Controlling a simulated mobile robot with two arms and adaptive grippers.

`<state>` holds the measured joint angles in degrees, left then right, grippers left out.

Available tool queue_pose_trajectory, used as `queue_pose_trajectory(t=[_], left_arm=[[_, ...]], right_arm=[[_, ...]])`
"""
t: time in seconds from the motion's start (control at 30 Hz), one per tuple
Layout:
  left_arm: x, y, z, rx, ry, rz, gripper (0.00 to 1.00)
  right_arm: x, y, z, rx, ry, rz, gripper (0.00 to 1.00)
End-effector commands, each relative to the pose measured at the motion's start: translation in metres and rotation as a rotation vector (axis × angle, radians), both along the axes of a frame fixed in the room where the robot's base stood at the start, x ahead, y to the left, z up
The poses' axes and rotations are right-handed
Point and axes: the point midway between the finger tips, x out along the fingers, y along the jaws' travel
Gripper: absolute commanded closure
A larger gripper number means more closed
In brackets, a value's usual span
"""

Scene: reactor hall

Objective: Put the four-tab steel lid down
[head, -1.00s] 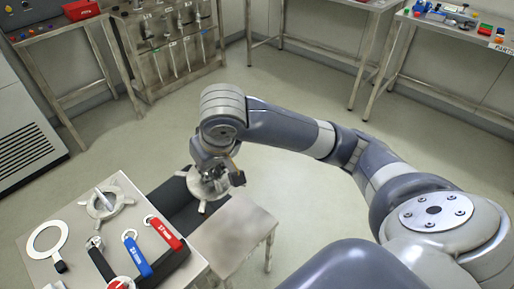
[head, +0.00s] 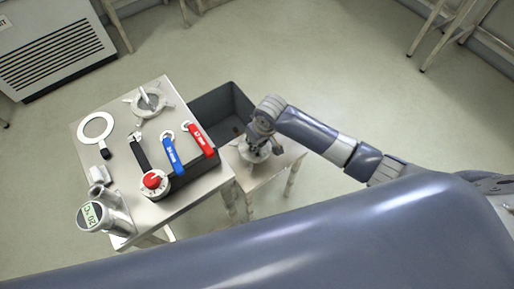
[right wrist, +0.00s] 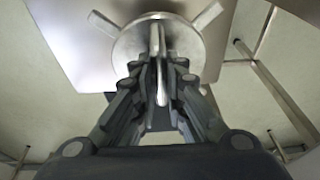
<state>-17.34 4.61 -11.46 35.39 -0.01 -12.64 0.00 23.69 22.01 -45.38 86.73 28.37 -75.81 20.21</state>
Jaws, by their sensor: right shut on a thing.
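The steel lid (right wrist: 186,38) is a round disc with tabs around its rim and an upright fin handle. My right gripper (right wrist: 157,100) is shut on that fin, as the right wrist view shows. In the head view the lid (head: 256,156) is under my right gripper (head: 262,143), over the small steel side table (head: 262,180). I cannot tell whether the lid touches the tabletop. The gripper hides part of the lid. My left gripper is not in view.
A dark open bin (head: 221,100) lies behind the side table.

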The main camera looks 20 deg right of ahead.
Motion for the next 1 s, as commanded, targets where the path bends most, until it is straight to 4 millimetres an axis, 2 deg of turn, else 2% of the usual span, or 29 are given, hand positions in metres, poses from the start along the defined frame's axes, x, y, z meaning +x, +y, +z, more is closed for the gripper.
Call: queue_pose_trajectory(t=[0.33, 0.77, 0.8, 0.83, 0.87, 1.0], left_arm=[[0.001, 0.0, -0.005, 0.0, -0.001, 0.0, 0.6], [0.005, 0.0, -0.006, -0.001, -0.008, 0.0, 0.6], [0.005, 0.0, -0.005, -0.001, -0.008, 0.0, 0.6], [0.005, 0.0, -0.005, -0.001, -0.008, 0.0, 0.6], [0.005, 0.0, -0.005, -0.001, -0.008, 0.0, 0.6], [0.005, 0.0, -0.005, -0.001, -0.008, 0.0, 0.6]], right_arm=[[0.0, 0.001, -0.039, 0.002, -0.002, 0.0, 1.0], [0.001, 0.001, -0.046, 0.002, -0.002, 0.0, 1.0], [0.0, 0.0, -0.046, 0.0, -0.001, 0.0, 0.79], [0.0, 0.0, -0.046, 0.0, -0.001, 0.0, 0.73], [0.0, 0.0, -0.046, 0.0, -0.001, 0.0, 0.68], [0.0, 0.0, -0.045, 0.0, -0.001, 0.0, 0.68]])
